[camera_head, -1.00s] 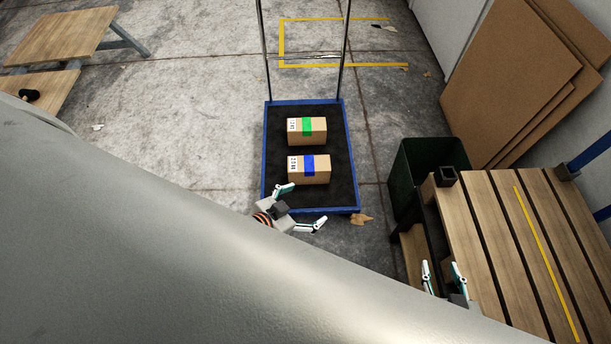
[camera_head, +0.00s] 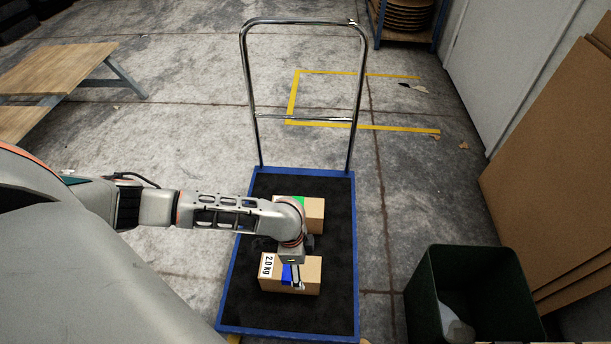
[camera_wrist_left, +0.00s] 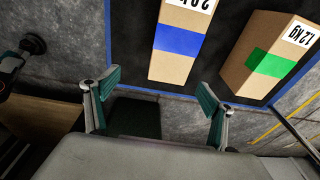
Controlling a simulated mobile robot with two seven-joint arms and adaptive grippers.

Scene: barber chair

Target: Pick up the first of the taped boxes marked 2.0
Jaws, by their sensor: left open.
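The blue-taped box (camera_head: 311,274), with a label reading 2.0 KG on its left end, lies on the dark trolley deck. In the left wrist view the same box (camera_wrist_left: 170,68) shows its blue tape, its label cut off by the top edge. My left gripper (camera_head: 292,279) is over the box, hiding part of its top and tape. In the left wrist view the left gripper (camera_wrist_left: 158,84) is open, its fingers apart with nothing between the pads; the box's near end is just beyond them. My right gripper is out of view.
A green-taped box (camera_head: 315,216) lies behind, partly hidden by my left arm. The trolley (camera_head: 300,336) has a blue rim and a tall chrome handle (camera_head: 246,80) at the back. A dark green bin (camera_head: 480,300) stands right, near leaning cardboard sheets (camera_head: 560,180).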

